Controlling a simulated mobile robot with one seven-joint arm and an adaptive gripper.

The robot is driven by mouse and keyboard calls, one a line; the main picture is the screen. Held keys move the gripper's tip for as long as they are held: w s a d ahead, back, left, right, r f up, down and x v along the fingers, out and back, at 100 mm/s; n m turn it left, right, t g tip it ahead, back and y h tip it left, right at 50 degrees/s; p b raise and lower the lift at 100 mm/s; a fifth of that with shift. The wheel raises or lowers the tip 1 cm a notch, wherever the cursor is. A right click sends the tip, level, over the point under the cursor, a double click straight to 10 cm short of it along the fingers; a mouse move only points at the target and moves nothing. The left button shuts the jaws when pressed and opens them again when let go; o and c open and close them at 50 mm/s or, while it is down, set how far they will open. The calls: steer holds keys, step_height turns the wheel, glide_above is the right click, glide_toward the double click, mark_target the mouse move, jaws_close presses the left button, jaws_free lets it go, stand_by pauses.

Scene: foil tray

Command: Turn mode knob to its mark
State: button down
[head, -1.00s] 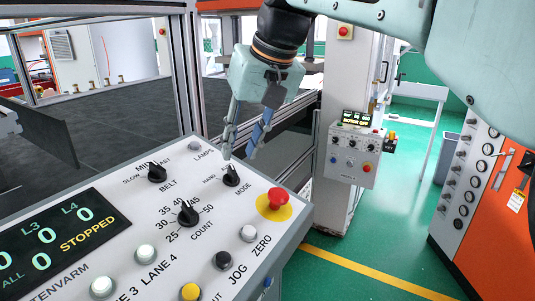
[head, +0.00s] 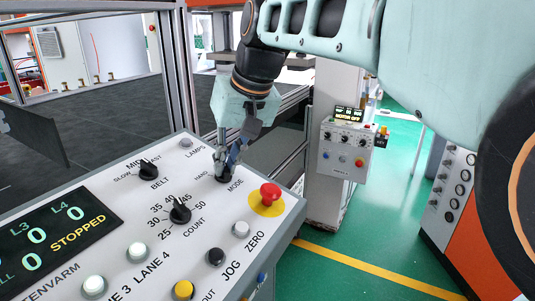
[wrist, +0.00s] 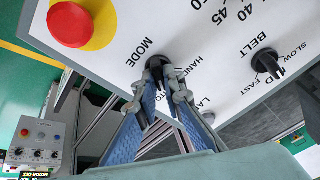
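The mode knob (head: 223,178) is black and sits at the upper right of the sloped white panel (head: 120,195), between the words HAND and MODE. In the wrist view the knob (wrist: 156,64) shows between my fingertips, partly hidden by them. My gripper (head: 226,165) is down at the knob, with one finger on each side. In the wrist view my gripper's (wrist: 163,82) blue-padded fingers draw together at the tips, and the black knob fills the narrow gap. The knob's pointer is covered, so I cannot tell where it points.
A red stop button (head: 270,193) on a yellow disc stands close to the right. The belt knob (head: 149,168), count knob (head: 180,211) and lamps button (head: 186,142) lie to the left. A display (head: 50,240) reads STOPPED.

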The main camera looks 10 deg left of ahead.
steer(key=shift+n, duration=0.3)
steer(key=n, duration=0.2)
steer(key=shift+n, duration=0.3)
steer(key=n+g+b, duration=0.1)
steer(key=n, duration=0.3)
steer(key=shift+n+y, duration=0.3)
steer(key=shift+y, duration=0.1)
steer(key=n, duration=0.6)
steer(key=shift+g, duration=0.4)
steer(key=shift+n, duration=0.3)
steer(key=c, duration=2)
jaws_free()
steer(key=shift+c, duration=0.2)
steer(key=v, duration=1.2)
